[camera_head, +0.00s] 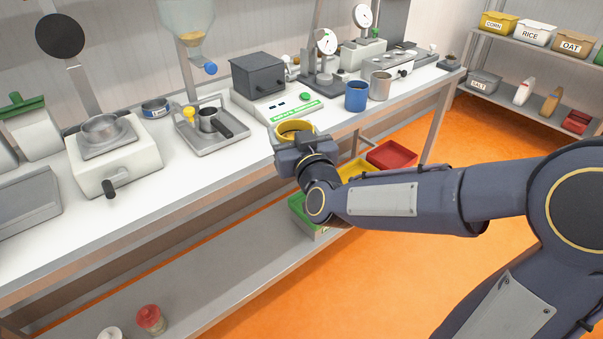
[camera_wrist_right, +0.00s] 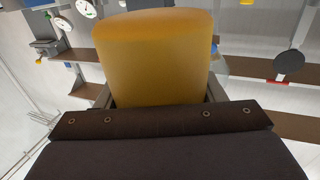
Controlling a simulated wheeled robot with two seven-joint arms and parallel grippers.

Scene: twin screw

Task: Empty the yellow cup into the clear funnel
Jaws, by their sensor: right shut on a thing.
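The yellow cup (camera_head: 296,127) is held by my right gripper (camera_head: 298,147) just off the front edge of the bench. Its open top faces up and it looks about upright; I cannot make out its contents. In the right wrist view the cup (camera_wrist_right: 152,55) fills the space between the fingers, and my right gripper (camera_wrist_right: 160,95) is shut on its sides. The clear funnel (camera_head: 187,17) is at the top of the head view, up and left of the cup and well apart from it. Some tan grain shows in its lower part. My left gripper is not in view.
Below the funnel a grey tray (camera_head: 232,135) holds a small dark-handled pot (camera_head: 211,121). A grey box on a scale (camera_head: 277,107) stands behind the cup. A blue cup (camera_head: 356,95) and a metal cup (camera_head: 380,86) stand to the right. Coloured bins (camera_head: 391,155) are below the bench.

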